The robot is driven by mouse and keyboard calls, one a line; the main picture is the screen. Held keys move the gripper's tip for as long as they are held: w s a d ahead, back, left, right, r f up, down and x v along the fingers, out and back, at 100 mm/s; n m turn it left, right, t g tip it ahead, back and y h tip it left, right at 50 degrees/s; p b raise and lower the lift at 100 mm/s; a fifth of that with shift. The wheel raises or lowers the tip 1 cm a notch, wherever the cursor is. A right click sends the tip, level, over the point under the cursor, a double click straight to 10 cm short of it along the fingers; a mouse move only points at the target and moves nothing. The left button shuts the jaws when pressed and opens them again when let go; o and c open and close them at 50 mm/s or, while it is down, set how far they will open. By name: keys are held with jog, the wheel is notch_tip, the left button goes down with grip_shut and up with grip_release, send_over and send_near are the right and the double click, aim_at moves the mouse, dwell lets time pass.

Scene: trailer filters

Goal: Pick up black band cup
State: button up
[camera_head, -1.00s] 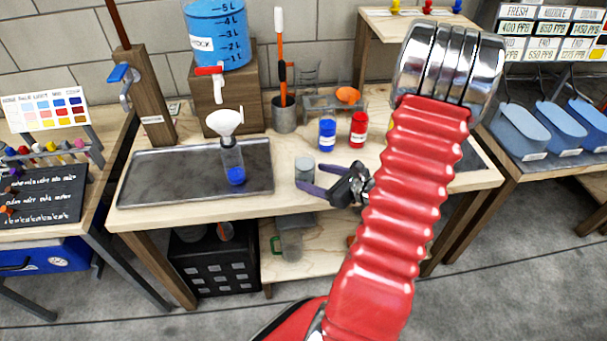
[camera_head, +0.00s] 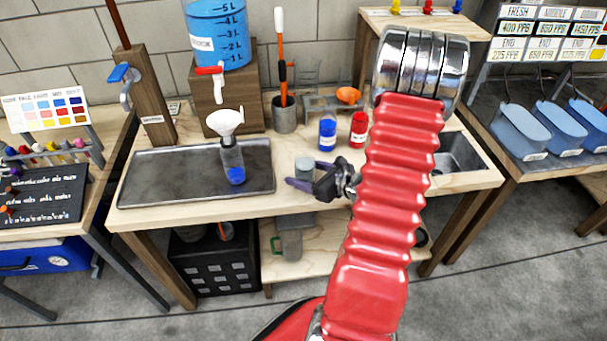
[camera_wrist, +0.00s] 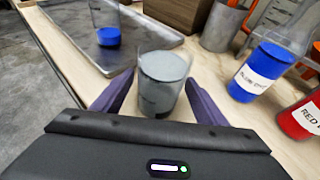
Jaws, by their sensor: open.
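A small grey, clear-walled cup (camera_head: 304,168) stands upright on the wooden table, near its front edge. In the wrist view the cup (camera_wrist: 162,82) is between the two purple fingers of my gripper (camera_wrist: 159,84), with a gap on each side. The cup's lower part is hidden in the head view.
A blue bottle (camera_head: 327,132) and a red bottle (camera_head: 358,130) stand behind the cup to the right. A holder (camera_head: 285,115) with a brush stands behind. Bare wood surrounds the cup.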

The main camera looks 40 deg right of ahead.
dwell(0.4)
jog(key=c, duration=1.3)
jog(key=shift+r, duration=0.35)
jog(key=shift+r, duration=4.55)
jog(key=shift+r, duration=0.15)
